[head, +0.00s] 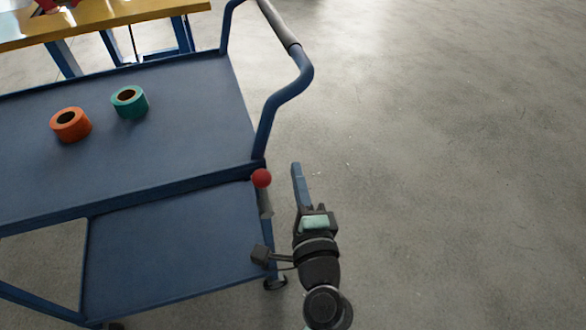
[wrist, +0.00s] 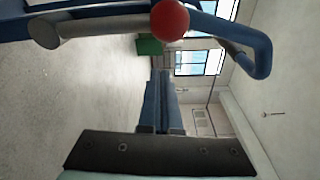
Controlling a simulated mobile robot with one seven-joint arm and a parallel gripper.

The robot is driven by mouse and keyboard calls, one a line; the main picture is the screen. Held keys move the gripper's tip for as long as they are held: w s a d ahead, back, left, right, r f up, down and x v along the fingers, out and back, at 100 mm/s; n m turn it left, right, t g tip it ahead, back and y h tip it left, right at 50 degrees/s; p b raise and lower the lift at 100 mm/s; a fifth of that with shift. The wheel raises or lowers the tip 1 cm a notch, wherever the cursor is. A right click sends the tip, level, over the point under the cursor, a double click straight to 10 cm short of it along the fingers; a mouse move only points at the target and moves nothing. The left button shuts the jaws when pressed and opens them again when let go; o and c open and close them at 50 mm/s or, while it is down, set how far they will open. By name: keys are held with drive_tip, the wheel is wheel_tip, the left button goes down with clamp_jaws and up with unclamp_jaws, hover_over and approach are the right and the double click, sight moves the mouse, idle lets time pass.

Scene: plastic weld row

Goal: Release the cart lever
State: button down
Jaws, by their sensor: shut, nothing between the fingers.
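The cart lever is a grey stem (head: 265,203) with a red ball knob (head: 261,178), at the right end of the blue cart (head: 190,120). In the wrist view the red knob (wrist: 170,20) is at the top centre, and the grey stem (wrist: 90,25) runs left from it. My gripper (head: 297,168) is just right of the lever in the head view, its blue fingers together and empty. In the wrist view the shut fingertips (wrist: 161,75) appear below the knob, with a visible gap. I see no contact with the lever.
An orange tape roll (head: 71,124) and a teal tape roll (head: 129,101) lie on the cart's top deck. The cart handle (head: 283,95) rises at its right end. A yellow-topped table (head: 120,14) stands behind. The floor (head: 450,170) to the right is clear.

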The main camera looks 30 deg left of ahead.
drive_tip(key=v, duration=1)
